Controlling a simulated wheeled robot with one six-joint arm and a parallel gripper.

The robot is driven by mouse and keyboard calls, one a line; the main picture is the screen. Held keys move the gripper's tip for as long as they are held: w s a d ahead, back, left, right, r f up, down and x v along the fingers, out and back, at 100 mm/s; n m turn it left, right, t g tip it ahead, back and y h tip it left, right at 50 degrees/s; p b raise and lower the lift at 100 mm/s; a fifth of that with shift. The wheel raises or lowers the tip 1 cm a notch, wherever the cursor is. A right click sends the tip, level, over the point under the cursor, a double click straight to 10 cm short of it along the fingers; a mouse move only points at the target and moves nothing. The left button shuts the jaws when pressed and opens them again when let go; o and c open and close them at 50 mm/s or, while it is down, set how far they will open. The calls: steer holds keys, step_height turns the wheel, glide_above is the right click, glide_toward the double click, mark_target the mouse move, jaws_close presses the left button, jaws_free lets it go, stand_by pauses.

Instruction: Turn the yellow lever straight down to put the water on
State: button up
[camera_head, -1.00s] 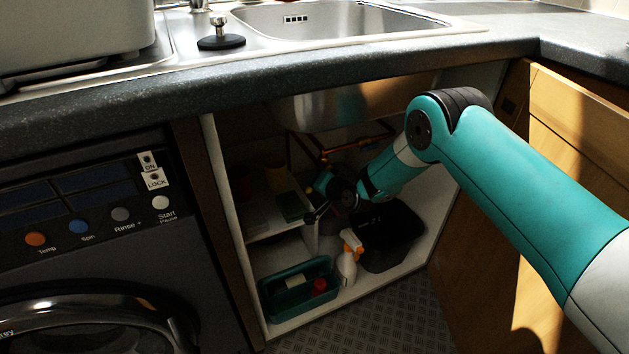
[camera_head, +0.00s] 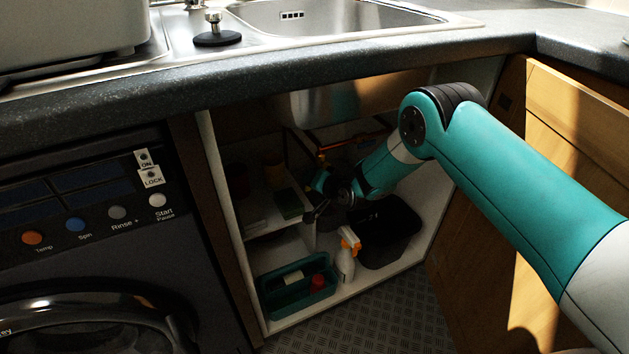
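My gripper (camera_head: 309,214) is inside the open cupboard under the sink, small and dark at the end of my arm. Its fingers point left and down, in front of the shelf; I cannot tell whether they are open or shut. A copper-orange pipe (camera_head: 347,143) runs under the sink bowl, above my wrist. A small orange-yellow spot shows at its left end, just above my wrist, but I cannot tell whether it is the yellow lever. No lever shape is clear, and my wrist hides part of this area.
A teal caddy (camera_head: 275,304), a white spray bottle with an orange head (camera_head: 345,265) and a black bin (camera_head: 385,250) stand on the cupboard floor. The sink bowl (camera_head: 345,103) hangs above.

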steer(key=p+v, duration=0.2)
steer(key=v, duration=1.5)
steer(key=shift+s+p, duration=0.15)
steer(key=shift+p, duration=0.2)
